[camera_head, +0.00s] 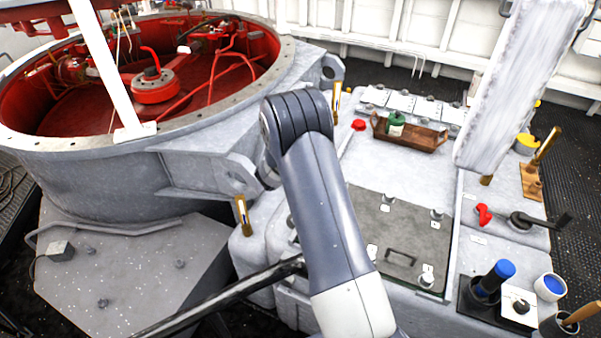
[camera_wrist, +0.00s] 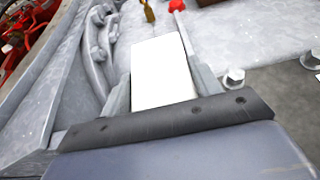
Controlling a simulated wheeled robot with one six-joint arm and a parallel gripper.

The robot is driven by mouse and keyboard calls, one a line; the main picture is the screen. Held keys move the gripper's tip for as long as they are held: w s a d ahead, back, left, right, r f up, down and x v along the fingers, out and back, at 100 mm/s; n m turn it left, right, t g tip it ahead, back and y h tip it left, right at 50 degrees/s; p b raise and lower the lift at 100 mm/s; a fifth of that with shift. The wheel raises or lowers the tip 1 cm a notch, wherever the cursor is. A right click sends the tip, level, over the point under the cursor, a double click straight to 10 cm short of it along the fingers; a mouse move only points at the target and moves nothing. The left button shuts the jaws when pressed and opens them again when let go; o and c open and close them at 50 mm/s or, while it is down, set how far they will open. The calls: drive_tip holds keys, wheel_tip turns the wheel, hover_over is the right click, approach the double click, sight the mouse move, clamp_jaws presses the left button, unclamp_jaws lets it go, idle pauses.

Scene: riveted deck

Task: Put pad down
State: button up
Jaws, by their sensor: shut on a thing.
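A plain white pad (camera_wrist: 160,58) stands out between the two grey fingers of my gripper (camera_wrist: 163,82) in the wrist view. The fingers are shut on its sides. Its far end points toward a red knob and a brass pin on the pale deck beyond. I cannot tell how high the pad is above the deck. In the head view my arm hides the gripper and the pad.
A wooden tray (camera_head: 428,140) holds a green can (camera_head: 396,122). A dark panel (camera_head: 372,208) with a handle lies in front of it. A blue-topped canister (camera_head: 505,270) stands at right. A large red-lined round well (camera_head: 95,100) is at left. Pale deck behind the panel is clear.

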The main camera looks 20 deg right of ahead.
drive_tip(key=shift+w+f+b, duration=0.1)
drive_tip(key=shift+f+b, duration=4.75)
drive_tip(key=shift+f, duration=2.5)
drive_tip(key=shift+f+b, duration=0.45)
drive_tip(key=shift+b, duration=0.05)
